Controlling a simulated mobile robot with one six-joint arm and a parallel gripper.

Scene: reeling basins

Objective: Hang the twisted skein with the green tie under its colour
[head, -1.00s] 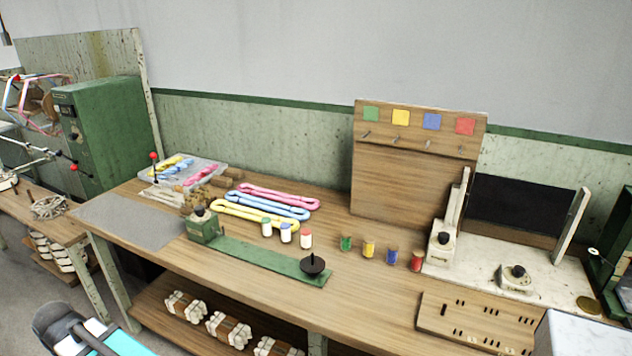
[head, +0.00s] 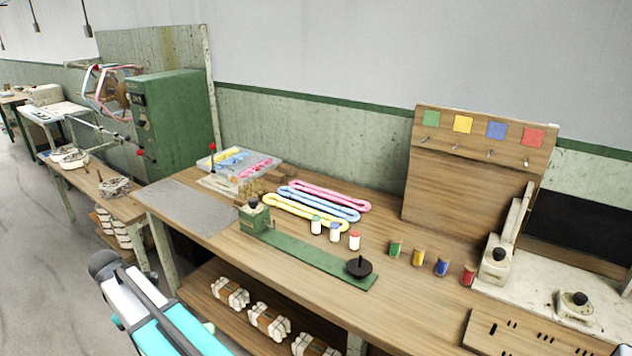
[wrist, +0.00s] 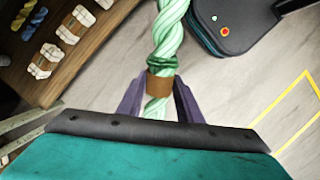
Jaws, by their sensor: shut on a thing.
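In the wrist view my gripper (wrist: 160,100) is shut on a pale green twisted skein (wrist: 171,40). A brown band wraps the skein between the fingers, and its far end runs out of the top of the picture. In the head view the wooden hanging board (head: 470,190) stands at the back of the bench. It carries green (head: 431,118), yellow (head: 462,124), blue (head: 497,130) and red (head: 533,136) colour squares, with a peg under each. The pegs are bare. My gripper and the skein are not visible in the head view.
Pink, blue and yellow looped skeins (head: 322,193) lie on the wooden bench (head: 300,265). A green machine (head: 175,120) is at the left. The lower shelf holds white-and-brown bundles (head: 270,320).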

